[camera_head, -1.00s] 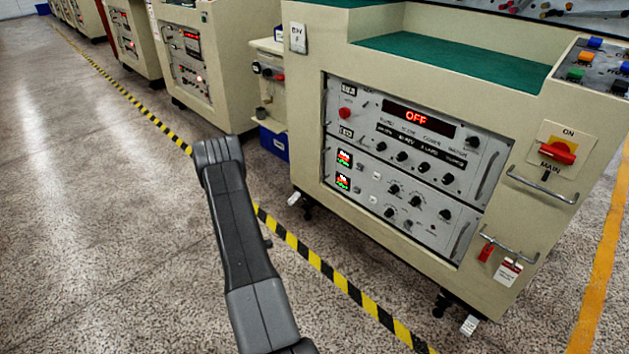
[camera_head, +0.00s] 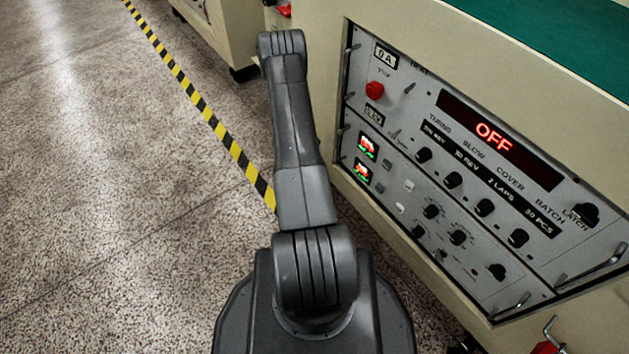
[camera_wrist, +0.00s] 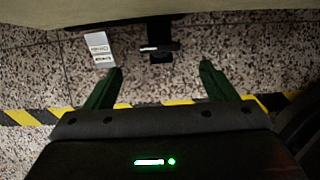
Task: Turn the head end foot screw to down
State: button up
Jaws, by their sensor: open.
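In the wrist view, a dark foot screw (camera_wrist: 161,30) hangs under the cabinet's lower edge, with a small light-tipped bar across its lower part. A white label tag (camera_wrist: 98,48) sits to its left; its print is too small to read. I cannot tell from this view alone which end's foot it is. My gripper (camera_wrist: 160,70) is open and empty. Its two green fingers point toward the foot, one to each side of it in the picture, apart from it. In the head view my arm hides the gripper and this foot.
The cream cabinet (camera_head: 400,28) carries a control panel with a display (camera_head: 500,140) reading OFF, a red button (camera_head: 375,90) and several knobs. Metal handles (camera_head: 592,266) stick out at lower right. Yellow-black floor tape (camera_head: 200,103) runs along the left, with open speckled floor beyond.

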jog(key=b+x, duration=0.1)
jog(key=x, duration=0.7)
jog(key=shift+b, duration=0.4)
jog(key=shift+c, duration=0.2)
jog(key=c, duration=0.9)
